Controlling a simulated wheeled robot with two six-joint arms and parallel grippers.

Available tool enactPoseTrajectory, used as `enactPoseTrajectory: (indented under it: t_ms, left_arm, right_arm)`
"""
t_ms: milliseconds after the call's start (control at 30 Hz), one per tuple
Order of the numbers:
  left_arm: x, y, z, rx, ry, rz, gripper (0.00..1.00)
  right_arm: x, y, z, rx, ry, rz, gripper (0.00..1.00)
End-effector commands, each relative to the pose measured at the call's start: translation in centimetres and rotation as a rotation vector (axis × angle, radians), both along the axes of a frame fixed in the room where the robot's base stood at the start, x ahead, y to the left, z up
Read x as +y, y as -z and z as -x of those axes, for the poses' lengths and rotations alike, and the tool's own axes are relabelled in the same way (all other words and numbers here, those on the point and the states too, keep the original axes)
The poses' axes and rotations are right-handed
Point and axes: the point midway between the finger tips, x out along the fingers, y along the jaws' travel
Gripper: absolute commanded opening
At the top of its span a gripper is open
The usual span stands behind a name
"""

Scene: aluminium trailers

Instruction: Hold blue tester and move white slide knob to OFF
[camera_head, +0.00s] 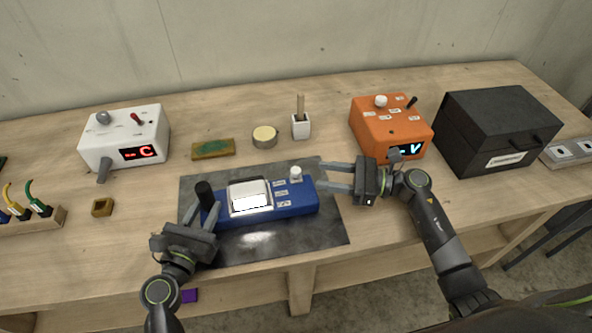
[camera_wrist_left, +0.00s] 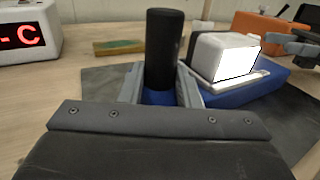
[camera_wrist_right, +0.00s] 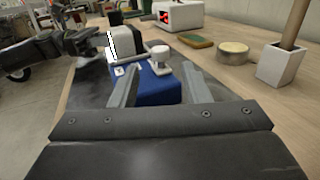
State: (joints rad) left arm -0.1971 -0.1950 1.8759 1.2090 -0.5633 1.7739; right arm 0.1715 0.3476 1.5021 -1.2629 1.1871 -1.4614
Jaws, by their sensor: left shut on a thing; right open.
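The blue tester (camera_head: 236,215) lies on a dark mat, with a white screen housing, a black upright post (camera_head: 205,195) at its left end, and a white slide knob (camera_head: 296,173) at its right end beside small labels. The label text is too small to read. My left gripper (camera_head: 197,217) is shut on the tester's left end around the post; the left wrist view shows its fingers (camera_wrist_left: 161,92) on either side. My right gripper (camera_head: 334,177) is open at the tester's right end. In the right wrist view the knob (camera_wrist_right: 160,58) stands ahead, between the open fingers, apart from them.
Behind the dark mat (camera_head: 330,232) are a green-topped sponge (camera_head: 213,148), a round tin (camera_head: 265,137) and a white holder (camera_head: 301,127). A white box (camera_head: 125,133) stands left; an orange box (camera_head: 390,128) and black case (camera_head: 497,128) stand right.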

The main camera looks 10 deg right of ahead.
Motion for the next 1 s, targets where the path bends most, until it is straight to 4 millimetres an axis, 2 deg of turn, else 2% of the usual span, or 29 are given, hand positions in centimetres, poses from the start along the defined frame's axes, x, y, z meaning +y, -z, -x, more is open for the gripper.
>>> enactPoseTrajectory:
  t_ms: [33,200,400,567,800,867,1000]
  left_arm:
    - [0.0,0.1,0.0,0.000,0.000,-0.001,0.00]
    - [0.0,0.1,0.0,0.000,0.000,-0.001,0.00]
    - [0.0,0.1,0.0,0.000,0.000,-0.001,0.00]
    - [0.0,0.1,0.0,0.000,0.000,-0.001,0.00]
    - [0.0,0.1,0.0,0.000,0.000,-0.001,0.00]
    - [0.0,0.1,0.0,0.000,0.000,-0.001,0.00]
    - [0.0,0.1,0.0,0.000,0.000,-0.001,0.00]
  right_arm:
    - [1.2,-0.1,-0.4,-0.002,-0.001,-0.006,0.43]
    - [4.2,-0.1,-1.6,0.000,-0.001,-0.004,0.43]
    - [6.6,0.0,-2.6,0.000,0.001,-0.001,0.43]
    - [7.4,0.0,-2.9,0.000,0.002,0.000,0.43]
    - [7.4,0.0,-2.9,0.000,0.002,0.001,0.43]
    - [7.4,0.0,-2.9,0.000,0.002,0.001,0.37]
    - [7.4,0.0,-2.9,0.000,0.002,0.001,0.19]
